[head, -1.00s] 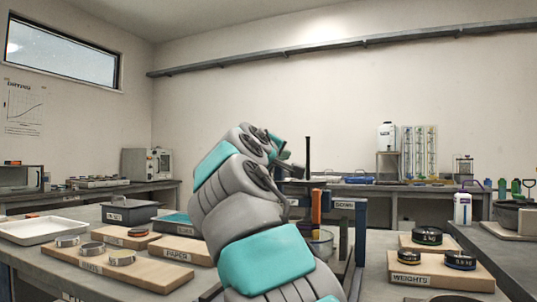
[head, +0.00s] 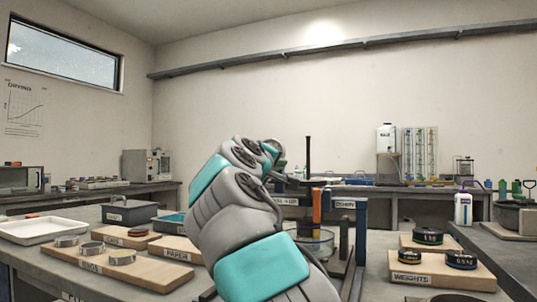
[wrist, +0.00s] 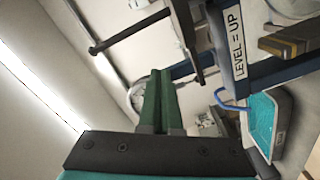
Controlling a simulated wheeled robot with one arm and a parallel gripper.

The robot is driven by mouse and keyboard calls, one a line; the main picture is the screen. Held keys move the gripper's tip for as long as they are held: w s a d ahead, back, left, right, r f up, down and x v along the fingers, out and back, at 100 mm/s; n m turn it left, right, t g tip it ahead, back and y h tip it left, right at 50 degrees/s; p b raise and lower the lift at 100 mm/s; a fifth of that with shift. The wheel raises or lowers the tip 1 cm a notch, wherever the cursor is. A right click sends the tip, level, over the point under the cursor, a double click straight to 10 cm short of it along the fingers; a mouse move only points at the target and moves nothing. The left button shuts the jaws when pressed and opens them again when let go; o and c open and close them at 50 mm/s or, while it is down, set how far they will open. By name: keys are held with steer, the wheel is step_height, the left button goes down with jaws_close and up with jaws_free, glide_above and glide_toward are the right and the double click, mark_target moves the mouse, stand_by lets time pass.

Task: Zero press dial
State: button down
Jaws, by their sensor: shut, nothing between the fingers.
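The press shows in the head view as a frame with a blue post (head: 360,232), an orange upright (head: 316,206) and a thin black lever (head: 308,158) standing upright. In the wrist view, its blue beam (wrist: 262,75) carries the label "LEVEL = UP" (wrist: 233,42). A round pale dial (wrist: 135,96) sits behind my gripper (wrist: 156,74) in the wrist view, mostly hidden by the fingers. My gripper's green fingers are together and empty. I cannot tell whether they touch the dial. Its needle cannot be read. In the head view my arm hides the fingers.
Boards with rings (head: 121,257) and a white tray (head: 42,230) lie on the left bench. A weights board (head: 440,273) with black weights stands at the right. A turquoise-lined tray (wrist: 265,120) lies beside the beam in the wrist view.

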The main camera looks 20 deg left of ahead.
steer(key=shift+f, duration=0.1)
steer(key=shift+a+f, duration=0.15)
steer(key=shift+a, duration=0.1)
steer(key=shift+a+f, duration=0.1)
steer(key=shift+a, duration=0.1)
stand_by(0.4)
steer(key=shift+f, duration=0.1)
steer(key=s+b, duration=0.2)
steer(key=s, duration=0.4)
steer(key=shift+f, duration=0.25)
steer(key=shift+w+m, duration=0.1)
steer(key=shift+m, duration=0.2)
